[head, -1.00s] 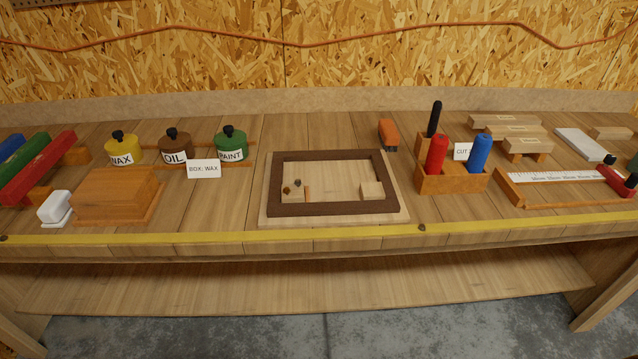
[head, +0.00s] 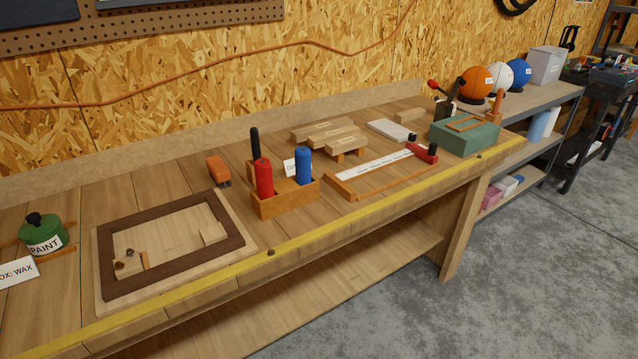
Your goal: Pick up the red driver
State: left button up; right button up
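A red upright handle (head: 264,178), which looks like the red driver, stands in the front left of a small wooden holder (head: 288,204). A blue handle (head: 303,166) stands to its right and a black handle (head: 255,143) behind it. The red handle's lower end is hidden inside the holder. Neither of my grippers is in view.
Left of the holder lies a dark-framed board (head: 105,268), with an orange block (head: 218,170) behind it. To the right are a white-faced ruler (head: 374,164), a red clamp-like piece (head: 422,153) and a green box (head: 464,137). A yellow strip (head: 330,231) runs along the bench's front edge.

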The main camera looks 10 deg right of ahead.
aim_at(262, 166)
jog(key=i+l, duration=0.25)
jog(key=l, duration=0.15)
jog(key=i+l+u, duration=0.15)
jog(key=l+u, duration=0.15)
jog(key=i+l+u, duration=0.1)
jog(key=l+u, duration=0.5)
jog(key=i, duration=0.05)
